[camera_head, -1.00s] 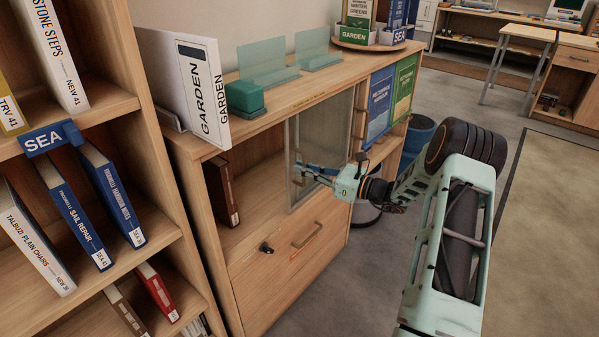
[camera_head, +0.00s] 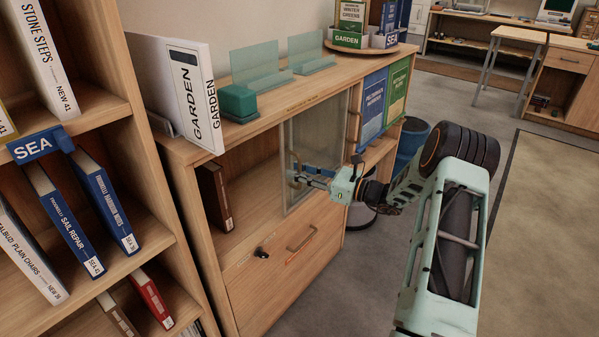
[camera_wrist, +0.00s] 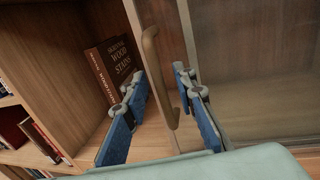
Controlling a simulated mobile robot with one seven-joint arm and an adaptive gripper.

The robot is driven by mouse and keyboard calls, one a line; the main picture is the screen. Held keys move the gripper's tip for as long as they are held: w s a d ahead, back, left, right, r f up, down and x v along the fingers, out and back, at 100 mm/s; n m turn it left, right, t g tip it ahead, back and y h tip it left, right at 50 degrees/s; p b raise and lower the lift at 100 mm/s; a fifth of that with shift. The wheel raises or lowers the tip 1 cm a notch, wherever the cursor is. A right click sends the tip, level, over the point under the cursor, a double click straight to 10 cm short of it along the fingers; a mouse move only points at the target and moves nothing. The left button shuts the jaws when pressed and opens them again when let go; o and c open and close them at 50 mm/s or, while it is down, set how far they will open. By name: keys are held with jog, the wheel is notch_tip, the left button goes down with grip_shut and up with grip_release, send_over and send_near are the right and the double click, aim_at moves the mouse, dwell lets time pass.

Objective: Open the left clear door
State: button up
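A clear door (camera_head: 312,135) with a pale edge stands upright in the front of the wooden cabinet, with an open bay to its left. Its tan bar handle (camera_wrist: 151,48) is at its left edge and also shows in the head view (camera_head: 291,170). My gripper (camera_head: 302,178) is at this handle. In the wrist view my gripper (camera_wrist: 160,82) has its two blue fingers apart, one on each side of the handle. Whether either finger touches it I cannot tell. A second handle (camera_head: 356,122) shows farther right on the cabinet front.
A brown book (camera_head: 216,195) leans in the open bay. Below is a drawer (camera_head: 285,265) with a lock. A white GARDEN binder (camera_head: 185,90) and a green box (camera_head: 238,101) stand on top. A bookshelf (camera_head: 150,225) is close on the left; open floor lies right.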

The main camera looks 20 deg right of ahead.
jog(key=v, duration=1.2)
